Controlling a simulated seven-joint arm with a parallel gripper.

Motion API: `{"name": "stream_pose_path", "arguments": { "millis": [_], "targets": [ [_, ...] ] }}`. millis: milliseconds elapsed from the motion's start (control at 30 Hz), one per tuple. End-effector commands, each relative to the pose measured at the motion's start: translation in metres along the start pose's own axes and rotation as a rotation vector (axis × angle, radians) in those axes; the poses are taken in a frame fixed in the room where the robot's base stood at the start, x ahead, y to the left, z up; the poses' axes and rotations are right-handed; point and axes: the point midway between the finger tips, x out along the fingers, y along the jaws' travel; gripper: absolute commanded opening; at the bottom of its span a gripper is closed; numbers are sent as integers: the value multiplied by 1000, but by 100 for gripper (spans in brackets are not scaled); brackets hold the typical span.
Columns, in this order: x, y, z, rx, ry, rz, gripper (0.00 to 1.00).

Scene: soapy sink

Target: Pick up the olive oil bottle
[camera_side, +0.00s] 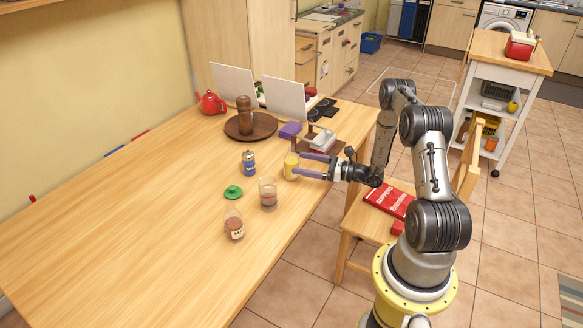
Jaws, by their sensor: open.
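A small yellow container (291,167) stands on the wooden table near its right edge. It may be the olive oil bottle, but it is too small to tell, and nothing else in view clearly looks like one. My gripper (298,163) reaches in from the right, low over the table, with its two purple fingers pointing left. The fingers are apart, and the yellow container is at their tips. The lower fingertip overlaps its lower part in this view. Whether the fingers touch it, I cannot tell.
Near the gripper stand a blue can (248,161), a green lid (233,192), a glass (268,196) and a labelled jar (234,227). Behind are a purple block (291,130), a round brown board (263,131) with a pepper mill (244,113), and a red teapot (210,103).

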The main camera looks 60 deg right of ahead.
Motion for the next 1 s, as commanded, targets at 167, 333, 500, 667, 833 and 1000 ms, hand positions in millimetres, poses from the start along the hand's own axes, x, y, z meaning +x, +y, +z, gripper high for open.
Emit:
{"name": "stream_pose_path", "arguments": {
  "millis": [167, 333, 500, 667, 833, 1000],
  "targets": [
    [7, 0, -10, -2, 0, 2, 96],
    [22, 0, -10, -1, 0, 2, 96],
    [49, 1, -10, -1, 0, 5, 96],
    [69, 0, -10, -1, 0, 3, 96],
    [76, 0, -9, 0, 0, 0, 96],
    [75, 0, -9, 0, 0, 0, 94]
  ]
}}
